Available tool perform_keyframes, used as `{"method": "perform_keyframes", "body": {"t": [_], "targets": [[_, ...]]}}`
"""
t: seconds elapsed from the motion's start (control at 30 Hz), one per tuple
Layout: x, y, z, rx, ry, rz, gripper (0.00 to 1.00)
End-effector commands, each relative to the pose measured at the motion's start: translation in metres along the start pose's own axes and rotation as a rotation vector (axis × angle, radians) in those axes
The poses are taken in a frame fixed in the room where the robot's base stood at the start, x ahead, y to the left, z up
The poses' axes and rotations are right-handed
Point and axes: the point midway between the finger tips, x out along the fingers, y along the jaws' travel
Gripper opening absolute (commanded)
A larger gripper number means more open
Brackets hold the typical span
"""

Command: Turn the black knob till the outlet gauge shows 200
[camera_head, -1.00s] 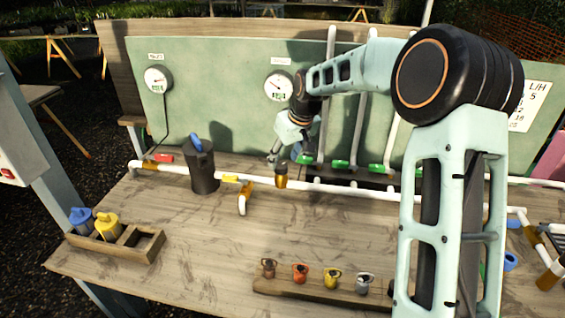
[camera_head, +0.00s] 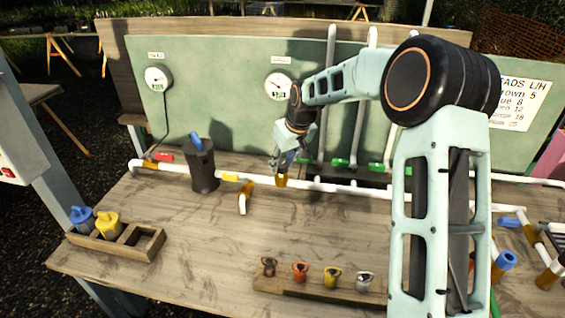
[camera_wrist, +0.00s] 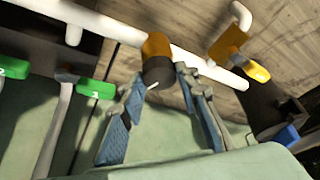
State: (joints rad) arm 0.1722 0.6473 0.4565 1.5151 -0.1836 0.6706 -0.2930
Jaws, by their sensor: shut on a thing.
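The black knob (camera_wrist: 158,72) sits on a brass regulator body (camera_wrist: 157,45) on the white pipe. In the wrist view it lies between the fingertips of my gripper (camera_wrist: 161,80), which is shut on it. In the head view my gripper (camera_head: 284,165) comes down over the knob from above and hides it; the brass body (camera_head: 281,182) shows just below. Two round gauges hang on the green board: a left one (camera_head: 158,77) and a right one (camera_head: 278,85). Their labels and digits are too small to read, so I cannot tell the outlet reading.
A dark canister with a blue top (camera_head: 202,165) stands left of my gripper. Green-handled valves (camera_head: 340,162) line the pipe to the right. The middle of the bench is clear.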

Motion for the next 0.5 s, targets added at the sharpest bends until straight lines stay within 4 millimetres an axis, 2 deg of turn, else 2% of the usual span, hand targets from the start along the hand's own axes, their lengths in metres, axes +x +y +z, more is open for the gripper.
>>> {"method": "perform_keyframes", "body": {"t": [0.27,0.5], "targets": [[0.0010,-0.0009,0.0002,0.034,0.000,0.015,0.05],[0.0029,-0.0027,0.0006,0.159,0.001,0.069,0.05]]}}
